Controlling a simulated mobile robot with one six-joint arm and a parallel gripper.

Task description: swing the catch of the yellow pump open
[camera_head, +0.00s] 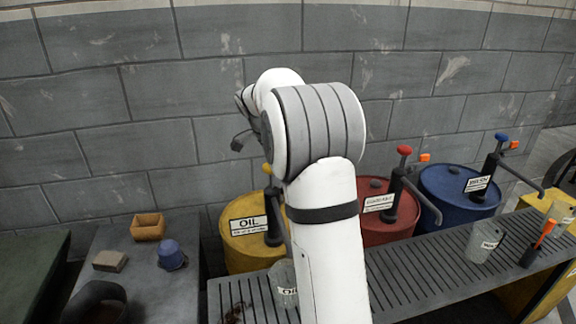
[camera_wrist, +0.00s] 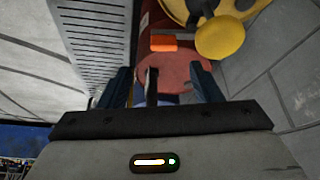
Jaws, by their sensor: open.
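The yellow oil drum (camera_head: 238,232) stands against the wall, with its dark pump (camera_head: 273,220) partly hidden by my arm. The pump's yellow knob (camera_head: 267,169) just shows beside the arm; its catch is hidden there. In the wrist view the yellow knob (camera_wrist: 220,38) is near the top, with the orange catch (camera_wrist: 165,43) just left of it. My gripper (camera_wrist: 160,80) is open and empty. The catch appears beyond the fingertips, above the gap between them, with no contact visible. Most of my gripper is hidden in the head view.
A red drum (camera_head: 372,228) and a blue drum (camera_head: 445,208) with similar pumps stand right of the yellow one. A slatted bench (camera_head: 430,275) runs in front, bearing a clear "OIL" jug (camera_head: 284,284) and other items.

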